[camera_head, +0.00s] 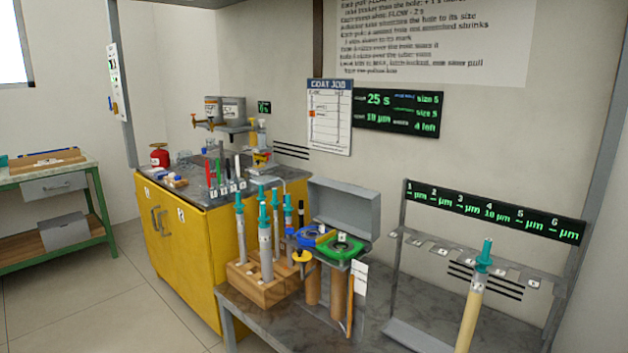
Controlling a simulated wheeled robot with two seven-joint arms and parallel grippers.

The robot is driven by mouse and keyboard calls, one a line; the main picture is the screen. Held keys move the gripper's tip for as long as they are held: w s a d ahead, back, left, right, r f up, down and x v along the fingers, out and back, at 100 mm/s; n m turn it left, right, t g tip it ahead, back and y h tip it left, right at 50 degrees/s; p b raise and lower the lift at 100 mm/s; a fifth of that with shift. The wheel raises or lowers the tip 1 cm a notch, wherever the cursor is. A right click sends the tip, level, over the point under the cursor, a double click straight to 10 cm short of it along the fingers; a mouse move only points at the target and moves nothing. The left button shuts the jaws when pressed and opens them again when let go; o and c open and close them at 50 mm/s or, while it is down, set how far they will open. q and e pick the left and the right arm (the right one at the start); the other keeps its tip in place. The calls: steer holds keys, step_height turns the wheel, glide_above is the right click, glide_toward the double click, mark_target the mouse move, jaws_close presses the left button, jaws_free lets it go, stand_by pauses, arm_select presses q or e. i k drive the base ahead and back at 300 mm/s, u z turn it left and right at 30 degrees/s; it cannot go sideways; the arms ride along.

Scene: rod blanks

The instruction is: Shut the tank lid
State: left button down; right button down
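The grey tank lid (343,208) stands raised, tilted up behind the tank top. In front of it, a green ring plate (341,246) and a blue ring plate (308,236) lie side by side, uncovered. Brown cylinders (337,296) hang below these plates. The hinge of the lid is hidden. Neither of my grippers shows in this view, so I cannot see where they are relative to the lid.
A wooden block (262,288) with several teal-capped rods stands left of the tank. A rack (480,262) at the right holds a long teal-capped rod (470,310). A yellow cabinet (183,245) with clutter stands behind left. Floor at left is clear.

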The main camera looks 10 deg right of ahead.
mark_target(355, 209)
steer(key=u, duration=0.9)
steer(key=i, duration=1.9)
steer(key=z, duration=0.55)
